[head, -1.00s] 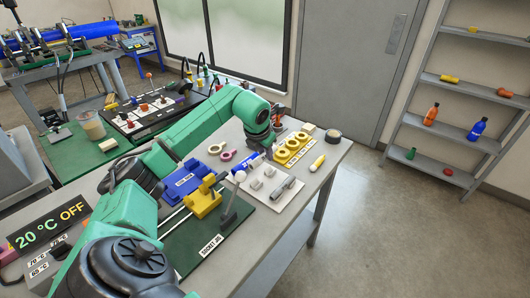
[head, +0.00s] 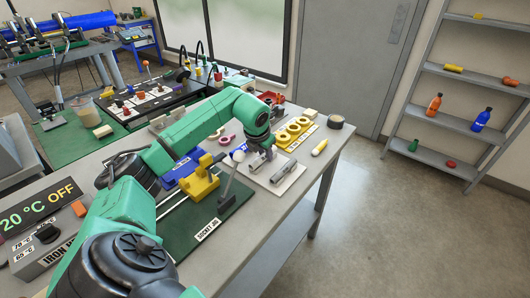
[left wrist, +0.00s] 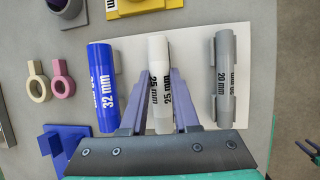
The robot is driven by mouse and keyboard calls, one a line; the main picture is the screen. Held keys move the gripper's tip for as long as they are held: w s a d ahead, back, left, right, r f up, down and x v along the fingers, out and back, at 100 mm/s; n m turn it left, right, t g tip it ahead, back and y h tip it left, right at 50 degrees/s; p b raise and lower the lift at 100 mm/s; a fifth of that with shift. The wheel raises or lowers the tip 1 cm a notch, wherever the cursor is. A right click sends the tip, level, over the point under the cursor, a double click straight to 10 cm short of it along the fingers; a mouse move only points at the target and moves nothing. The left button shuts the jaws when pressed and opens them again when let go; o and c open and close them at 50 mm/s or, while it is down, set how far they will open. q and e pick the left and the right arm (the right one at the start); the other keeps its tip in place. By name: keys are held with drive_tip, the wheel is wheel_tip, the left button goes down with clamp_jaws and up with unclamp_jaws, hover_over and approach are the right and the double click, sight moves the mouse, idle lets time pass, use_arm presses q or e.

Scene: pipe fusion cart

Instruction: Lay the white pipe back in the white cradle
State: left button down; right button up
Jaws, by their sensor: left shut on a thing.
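The white pipe (left wrist: 158,55), marked 25 mm, is between the two fingers of my left gripper (left wrist: 158,85) in the left wrist view, shut on it. The pipe lies lengthwise over the middle of the pale board, between the blue and grey pipes and roughly parallel to them. The white cradle is mostly hidden under the pipe and fingers. I cannot tell whether the pipe touches it. In the head view my left gripper (head: 262,158) points down over the board, and the white pipe is hard to make out there.
A blue 32 mm pipe (left wrist: 102,88) and a grey 20 mm pipe (left wrist: 224,75) lie close on either side.

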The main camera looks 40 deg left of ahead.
use_arm(q)
drive_tip(key=shift+s+f, duration=0.1)
drive_tip(key=shift+f, duration=0.1)
drive_tip(key=c, duration=0.6)
unclamp_jaws()
drive_tip(key=shift+w+f, duration=0.1)
drive_tip(key=shift+w, duration=0.1)
drive_tip(key=b+v, duration=0.1)
drive_tip(key=v, duration=1.3)
drive_tip(key=shift+s+r, duration=0.1)
drive_tip(key=shift+r, duration=0.15)
